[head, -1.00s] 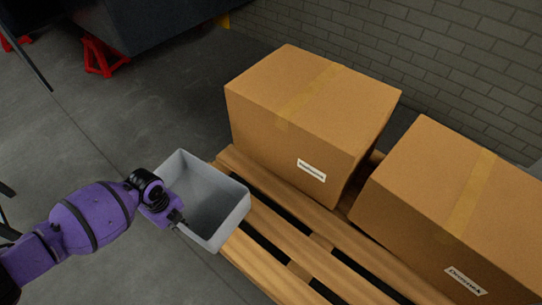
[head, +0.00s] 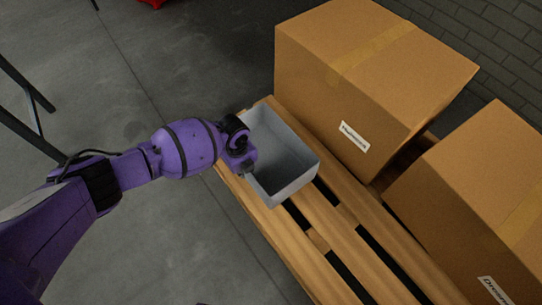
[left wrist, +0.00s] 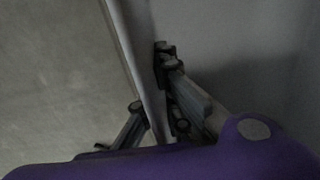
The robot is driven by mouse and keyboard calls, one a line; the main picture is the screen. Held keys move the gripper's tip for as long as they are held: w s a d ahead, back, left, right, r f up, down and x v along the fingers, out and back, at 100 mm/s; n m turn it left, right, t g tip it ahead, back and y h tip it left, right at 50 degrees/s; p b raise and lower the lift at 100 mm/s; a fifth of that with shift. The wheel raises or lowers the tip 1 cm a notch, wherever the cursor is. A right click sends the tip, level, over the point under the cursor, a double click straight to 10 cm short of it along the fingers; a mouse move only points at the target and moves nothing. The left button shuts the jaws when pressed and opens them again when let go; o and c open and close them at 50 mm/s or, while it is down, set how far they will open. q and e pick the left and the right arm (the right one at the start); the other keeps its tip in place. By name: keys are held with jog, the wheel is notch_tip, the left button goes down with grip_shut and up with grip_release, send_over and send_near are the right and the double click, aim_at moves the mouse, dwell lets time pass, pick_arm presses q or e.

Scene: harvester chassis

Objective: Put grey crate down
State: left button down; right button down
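The grey crate (head: 296,184) is an open, empty box over the left end of the wooden pallet (head: 290,240) in the head view. I cannot tell whether its bottom touches the slats. My left gripper (head: 247,168) is at the crate's left wall, its fingertips partly hidden there. In the left wrist view the gripper (left wrist: 151,82) has fingers on both sides of the wall of the crate (left wrist: 225,35), and it appears shut on it. My right gripper is not in view.
A large cardboard box (head: 350,90) stands on the pallet right behind the crate. A second cardboard box (head: 470,190) stands further right. Bare slats lie in front of the crate. Grey floor (head: 190,60) is open to the left, with dark legs (head: 30,110) at the far left.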

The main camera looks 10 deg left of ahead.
pick_arm(q)
jog(key=shift+w+d+f+b, duration=0.25)
jog(key=shift+d+f+b, duration=0.05)
jog(key=shift+d+f, duration=0.5)
jog(key=f+b, duration=0.2)
jog(key=f, duration=0.2)
jog(key=shift+d, duration=0.2)
jog(key=shift+r, duration=0.2)
jog(key=shift+f, duration=0.2)
jog(key=c, duration=2)
grip_release()
jog(key=shift+c, duration=0.2)
jog(key=shift+o, duration=0.3)
